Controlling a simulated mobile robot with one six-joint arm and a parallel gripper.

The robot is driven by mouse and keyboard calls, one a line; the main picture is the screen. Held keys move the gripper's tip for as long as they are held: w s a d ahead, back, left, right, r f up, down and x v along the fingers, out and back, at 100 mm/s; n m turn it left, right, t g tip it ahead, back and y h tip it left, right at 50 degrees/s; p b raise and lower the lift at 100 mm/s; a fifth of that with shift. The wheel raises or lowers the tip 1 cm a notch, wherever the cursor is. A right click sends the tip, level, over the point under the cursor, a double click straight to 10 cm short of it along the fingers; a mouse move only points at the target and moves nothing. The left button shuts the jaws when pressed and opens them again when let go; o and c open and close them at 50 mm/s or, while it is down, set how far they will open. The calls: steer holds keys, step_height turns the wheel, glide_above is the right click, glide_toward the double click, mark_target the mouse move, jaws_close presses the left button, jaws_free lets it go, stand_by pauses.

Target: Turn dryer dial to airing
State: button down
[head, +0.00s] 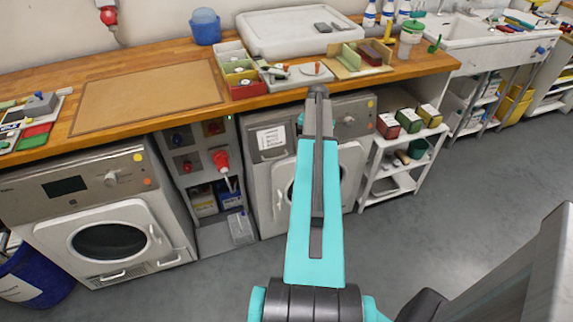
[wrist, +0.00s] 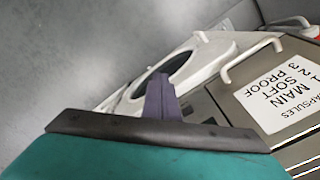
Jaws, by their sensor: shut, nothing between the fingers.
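The left machine (head: 100,215) has a dark display, a round silver dial (head: 111,178) and a round door; it shows no paper label, and I take it for the dryer. The dial's marks are too small to read. My gripper (wrist: 162,85) is shut and empty in the wrist view, in front of the right machine's round door (wrist: 178,64). In the head view my arm hides the gripper and stands before the right machine, well right of the left machine's dial. The right machine has a labelled panel (wrist: 290,90) and its own dial (head: 348,118).
A wooden worktop (head: 45,82) runs above both machines, with trays and boxes on it. A unit with red sockets (head: 205,165) stands between the machines. A white shelf (head: 395,185) is at the right, and a blue bin (head: 38,275) at the lower left. The grey floor in front is clear.

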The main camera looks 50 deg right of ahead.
steer(key=s+d+r+m+g+h+p, duration=0.1)
steer(key=s+d+r+m+h+p, duration=0.1)
steer(key=s+d+r, duration=0.2)
steer(key=s+d+r+m+g+h+p, duration=0.1)
steer(key=s+d+r+m+h+p, duration=0.1)
steer(key=d+r, duration=0.9)
steer(key=s+d+m, duration=0.1)
steer(key=s+d, duration=0.1)
steer(key=d, duration=0.1)
steer(key=shift+s+d+g, duration=0.15)
steer(key=shift+s+g, duration=0.15)
steer(key=shift+s, duration=0.1)
steer(key=c, duration=2.5)
jaws_free()
